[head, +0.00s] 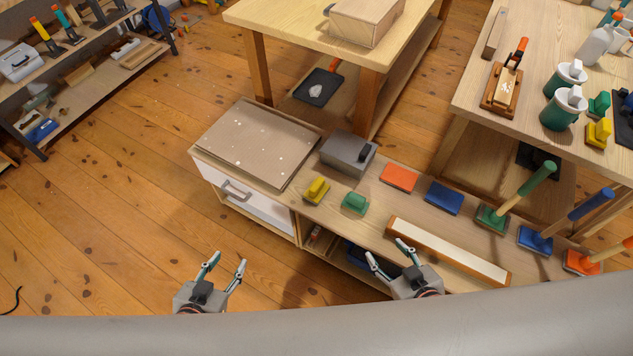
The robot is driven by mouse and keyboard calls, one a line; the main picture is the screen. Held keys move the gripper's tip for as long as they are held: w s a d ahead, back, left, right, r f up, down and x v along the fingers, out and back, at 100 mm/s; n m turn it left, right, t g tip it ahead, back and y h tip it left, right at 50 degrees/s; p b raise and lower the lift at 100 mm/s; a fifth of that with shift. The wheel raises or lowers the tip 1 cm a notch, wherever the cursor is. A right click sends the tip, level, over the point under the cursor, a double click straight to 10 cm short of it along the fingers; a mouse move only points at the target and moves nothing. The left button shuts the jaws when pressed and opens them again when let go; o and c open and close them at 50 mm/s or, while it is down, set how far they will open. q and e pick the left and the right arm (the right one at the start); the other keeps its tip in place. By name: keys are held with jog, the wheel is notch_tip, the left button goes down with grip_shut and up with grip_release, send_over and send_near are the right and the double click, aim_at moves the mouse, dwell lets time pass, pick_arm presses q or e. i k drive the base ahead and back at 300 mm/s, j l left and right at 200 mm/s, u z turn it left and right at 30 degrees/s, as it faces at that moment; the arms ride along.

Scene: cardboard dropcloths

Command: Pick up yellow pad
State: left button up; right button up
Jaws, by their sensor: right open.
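A small yellow pad with a raised grip (316,191) sits on the low wooden bench (285,197), just right of the cardboard sheet. A similar green pad (355,203) is beside it to the right. Another yellow pad-like item (599,134) stands on the right-hand table. My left gripper (227,260) is open and empty, over the floor in front of the bench's drawer. My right gripper (385,250) is open and empty, near the bench's front edge, below and right of the yellow pad. Neither gripper touches a pad.
The cardboard sheet (257,147) covers the bench's left end. A grey box (347,155) stands behind the pads. Orange (399,178) and blue (443,198) blocks, a white-topped wooden strip (449,251) and several long-handled pads lie to the right. Open floor is at left.

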aim_at(315, 193)
jog(key=z, duration=1.1)
jog(key=i+u, duration=0.1)
jog(key=u, duration=0.85)
jog(key=j+z, duration=0.75)
jog(key=z, duration=0.15)
